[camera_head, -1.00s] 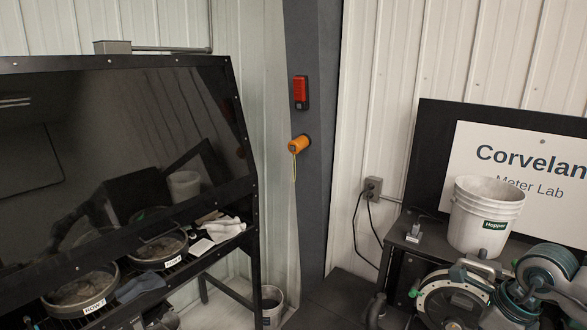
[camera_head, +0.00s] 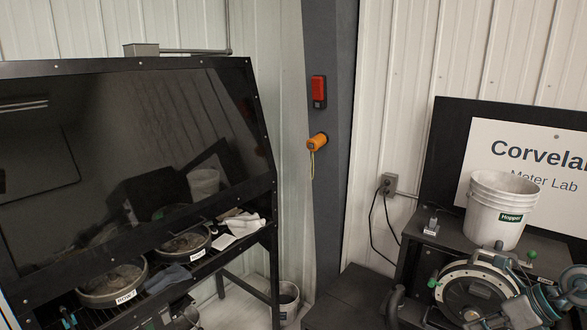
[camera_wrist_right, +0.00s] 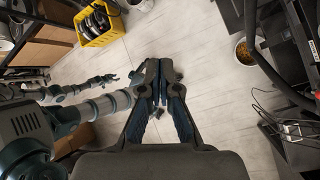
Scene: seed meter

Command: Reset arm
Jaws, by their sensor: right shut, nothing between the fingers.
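My right gripper (camera_wrist_right: 158,72) is in the middle of the right wrist view, its two dark fingers together and empty over the pale floor. In the head view, parts of my right arm show at the lower right, in front of a seed meter (camera_head: 474,291) with a round disc on the bench; the right gripper's fingertips are not clear there. Another arm, probably my left one, reaches in from the left edge of the right wrist view. Its small dark end, the left gripper (camera_wrist_right: 110,77), is too small to read.
A white Hopper bucket (camera_head: 497,212) stands on the dark bench. A dark cabinet (camera_head: 262,135) at left holds labelled pans (camera_head: 112,282). An orange knob (camera_head: 317,142) sits on a grey post. On the floor are a yellow crate (camera_wrist_right: 97,38) and a bucket (camera_wrist_right: 244,50).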

